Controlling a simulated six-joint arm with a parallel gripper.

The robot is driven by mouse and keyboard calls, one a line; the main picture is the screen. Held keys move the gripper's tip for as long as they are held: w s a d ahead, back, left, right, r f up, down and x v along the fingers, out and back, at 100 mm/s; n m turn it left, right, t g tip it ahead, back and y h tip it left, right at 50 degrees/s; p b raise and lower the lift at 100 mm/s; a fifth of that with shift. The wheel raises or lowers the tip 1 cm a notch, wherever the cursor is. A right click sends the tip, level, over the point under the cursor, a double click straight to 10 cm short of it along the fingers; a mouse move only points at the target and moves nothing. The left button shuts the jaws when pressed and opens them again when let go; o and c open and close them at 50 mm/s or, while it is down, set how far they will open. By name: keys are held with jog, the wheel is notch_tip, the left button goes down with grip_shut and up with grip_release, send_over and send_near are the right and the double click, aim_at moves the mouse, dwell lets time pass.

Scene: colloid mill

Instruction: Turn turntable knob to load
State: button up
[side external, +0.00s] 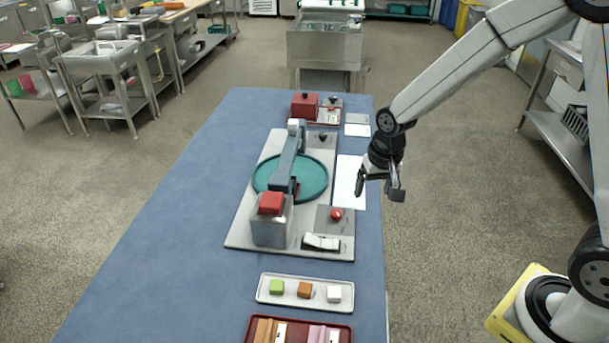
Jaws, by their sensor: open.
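A flat grey machine base (241,229) lies on the blue table and carries a round teal turntable (313,180). A blue-grey arm (287,160) spans over the turntable. A red knob (336,214) sits on a grey panel at the base's near right, and a small dark knob (323,137) sits at its far right. I cannot tell which is the turntable knob, and no label is readable. My gripper (379,191) is open and empty, pointing down, to the right of the turntable and apart from both knobs.
A white rocker switch (321,242) is near the red knob. A red-topped metal block (271,222) stands at the near left of the base. A white tray (268,298) with small coloured blocks lies nearer. White sheets (349,170) lie right of the base. The table's left side is clear.

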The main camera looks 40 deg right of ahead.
aim_at(336, 212)
jog(key=w+f+m, duration=0.2)
jog(key=w, duration=0.1)
jog(key=w+f+m+g, duration=0.1)
jog(key=w+f+m, duration=0.1)
jog(key=w+f, duration=0.1)
jog(key=w+f+m, duration=0.2)
jog(key=w+f, duration=0.1)
jog(key=w, duration=0.2)
jog(key=shift+w+d+f+m+g, duration=0.25)
jog(key=shift+d+m+g, duration=0.05)
jog(key=shift+d+m, duration=0.1)
jog(key=shift+f, duration=3.85)
grip_shut()
